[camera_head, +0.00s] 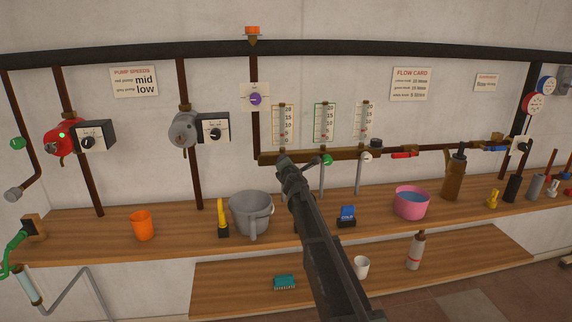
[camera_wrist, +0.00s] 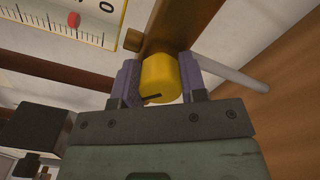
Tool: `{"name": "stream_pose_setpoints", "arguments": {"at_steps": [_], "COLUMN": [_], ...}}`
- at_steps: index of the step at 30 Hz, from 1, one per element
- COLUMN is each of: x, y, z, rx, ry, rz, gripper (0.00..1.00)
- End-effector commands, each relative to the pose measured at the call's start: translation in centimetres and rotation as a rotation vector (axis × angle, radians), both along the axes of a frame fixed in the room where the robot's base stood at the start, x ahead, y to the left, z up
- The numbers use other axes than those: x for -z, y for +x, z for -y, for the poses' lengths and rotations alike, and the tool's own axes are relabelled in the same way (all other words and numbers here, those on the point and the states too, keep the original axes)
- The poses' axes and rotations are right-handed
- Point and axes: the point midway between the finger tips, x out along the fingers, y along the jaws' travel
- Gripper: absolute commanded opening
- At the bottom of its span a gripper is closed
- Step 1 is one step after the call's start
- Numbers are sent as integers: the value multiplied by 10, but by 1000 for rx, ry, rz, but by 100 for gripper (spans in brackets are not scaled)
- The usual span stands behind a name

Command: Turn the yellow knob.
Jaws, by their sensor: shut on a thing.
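The yellow knob (camera_wrist: 160,79) is a short rounded cylinder with a dark mark line on its face, seen in the wrist view. My gripper (camera_wrist: 160,85) has its two purple-padded fingers on either side of the knob, shut on it. The knob sits against a brown manifold bar. In the head view my gripper (camera_head: 284,164) is at the left part of the manifold bar (camera_head: 325,156), below the yellow-framed gauge (camera_head: 283,124). My arm hides the yellow knob there.
A green knob (camera_head: 327,160) and a white knob (camera_head: 367,157) sit to the right on the same bar, with thin grey pipes below. A grey bucket (camera_head: 251,212), a blue object (camera_head: 347,214) and a pink basin (camera_head: 411,203) stand on the wooden shelf underneath.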

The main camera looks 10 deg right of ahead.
Motion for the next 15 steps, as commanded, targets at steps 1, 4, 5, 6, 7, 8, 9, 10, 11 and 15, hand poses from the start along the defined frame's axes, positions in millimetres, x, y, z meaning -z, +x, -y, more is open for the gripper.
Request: {"name": "stream_pose_setpoints", "arguments": {"at_steps": [1,4,5,6,7,8,9,10,11,15], "x": [0,1,1,1,1,1,1,1,1,1], "y": [-1,-1,-1,-1,-1,-1,-1,-1,-1,-1], "z": [0,0,0,0,0,0,0,0,0,0], "rx": [0,0,0,0,0,0,0,0,0,0], "ry": [42,136,163,201,227,254,288,312,336,435], "rz": [0,0,1,1,1,1,1,1,1,1], "gripper": [15,15,15,15,15,15,15,15,15,15]}}
